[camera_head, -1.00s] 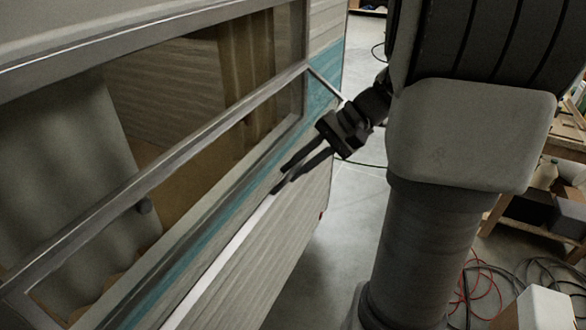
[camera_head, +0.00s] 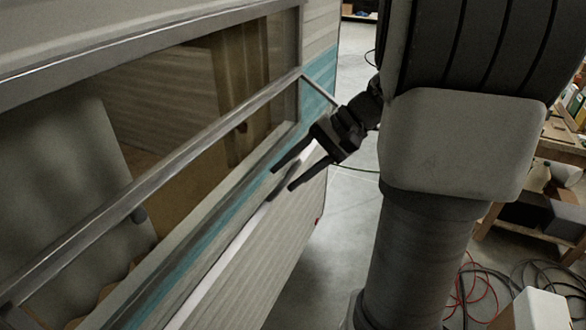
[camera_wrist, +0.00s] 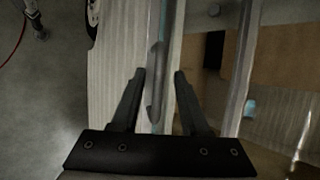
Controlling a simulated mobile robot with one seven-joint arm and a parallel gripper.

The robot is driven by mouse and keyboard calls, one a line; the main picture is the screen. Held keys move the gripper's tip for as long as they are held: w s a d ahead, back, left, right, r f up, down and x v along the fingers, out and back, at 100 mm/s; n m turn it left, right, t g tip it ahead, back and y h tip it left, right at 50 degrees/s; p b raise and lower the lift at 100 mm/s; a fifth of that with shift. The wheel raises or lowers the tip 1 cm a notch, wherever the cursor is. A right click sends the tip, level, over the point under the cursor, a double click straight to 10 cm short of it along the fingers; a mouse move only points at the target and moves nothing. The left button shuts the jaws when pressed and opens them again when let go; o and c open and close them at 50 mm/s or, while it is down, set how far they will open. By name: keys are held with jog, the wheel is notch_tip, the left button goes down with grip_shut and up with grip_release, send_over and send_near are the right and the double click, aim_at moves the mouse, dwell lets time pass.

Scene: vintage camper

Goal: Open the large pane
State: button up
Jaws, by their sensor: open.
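The large pane is a wide window in the camper's side, with a grey metal frame bar (camera_head: 150,180) running diagonally across the head view. My gripper (camera_head: 282,179) is open beside the camper wall, below the far end of the window. A slim grey bar with a rounded end (camera_wrist: 154,85) shows between my two fingers (camera_wrist: 158,74) in the wrist view. The fingers stand apart on either side of it, and I see no firm grip. Whether either finger touches it is unclear.
The camper wall has a teal stripe (camera_head: 318,75) and a pale trim strip (camera_head: 225,262). Concrete floor (camera_head: 350,205) is open to the right of the camper. Red and black cables (camera_head: 480,285) and a wooden shelf (camera_head: 545,225) lie farther right.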

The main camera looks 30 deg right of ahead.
jog(key=shift+d, duration=0.1)
jog(key=b+v, duration=0.1)
jog(key=v, duration=1.6)
jog(key=shift+r, duration=0.2)
jog(key=shift+s, duration=0.1)
